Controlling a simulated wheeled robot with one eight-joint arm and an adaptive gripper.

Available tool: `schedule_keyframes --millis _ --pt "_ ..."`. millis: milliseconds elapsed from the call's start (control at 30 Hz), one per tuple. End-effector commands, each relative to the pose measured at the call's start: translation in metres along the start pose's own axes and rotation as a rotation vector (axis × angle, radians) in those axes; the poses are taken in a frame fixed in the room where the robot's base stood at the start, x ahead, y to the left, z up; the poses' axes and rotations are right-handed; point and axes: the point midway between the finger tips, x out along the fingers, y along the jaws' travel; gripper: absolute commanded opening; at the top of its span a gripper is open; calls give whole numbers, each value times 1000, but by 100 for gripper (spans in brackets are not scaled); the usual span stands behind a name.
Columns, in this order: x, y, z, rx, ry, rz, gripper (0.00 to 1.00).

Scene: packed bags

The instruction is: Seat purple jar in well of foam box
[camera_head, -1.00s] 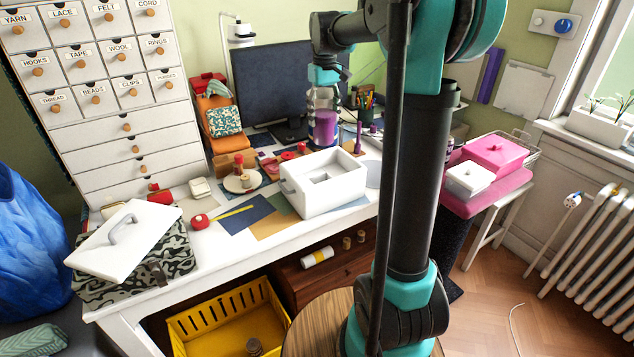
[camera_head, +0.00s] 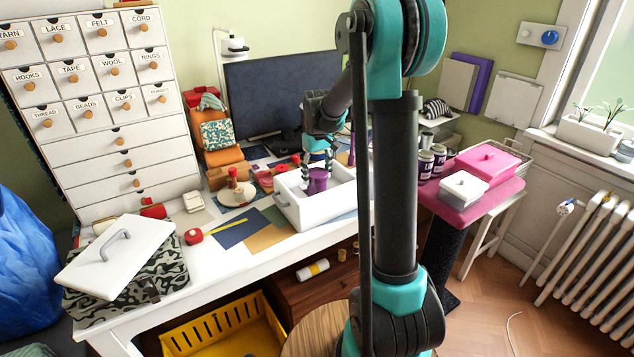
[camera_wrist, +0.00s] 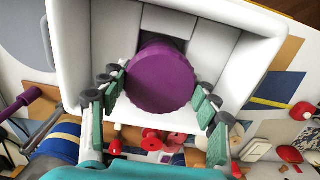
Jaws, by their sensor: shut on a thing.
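The purple jar (camera_head: 317,181) is held upright by my gripper (camera_head: 318,160) over the white foam box (camera_head: 318,210) on the desk. In the wrist view my gripper (camera_wrist: 160,95) has its fingers on both sides of the round purple jar (camera_wrist: 160,78). The foam box (camera_wrist: 75,65) surrounds it in that view, and a dark part of the well shows just past the jar's edge. The jar is within the box's outline. Its underside is hidden, so I cannot tell whether it touches the well's floor.
A white lid (camera_head: 118,255) with a grey handle lies on a camouflage box at the desk's left. A yellow crate (camera_head: 225,330) stands below. Red stamps and a round board (camera_head: 236,195) lie left of the foam box. A monitor (camera_head: 270,95) stands behind.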

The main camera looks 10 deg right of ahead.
Motion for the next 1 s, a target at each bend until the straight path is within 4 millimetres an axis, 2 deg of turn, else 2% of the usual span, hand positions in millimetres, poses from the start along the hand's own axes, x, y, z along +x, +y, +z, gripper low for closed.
schedule_keyframes --millis 200,567,600,733,1000 --pt "28 0 0 0 0 0 4" --pt "32 0 0 0 0 0 4" --pt "32 0 0 0 0 0 65" --pt "32 0 0 0 0 0 81" --pt "32 0 0 0 0 0 82"
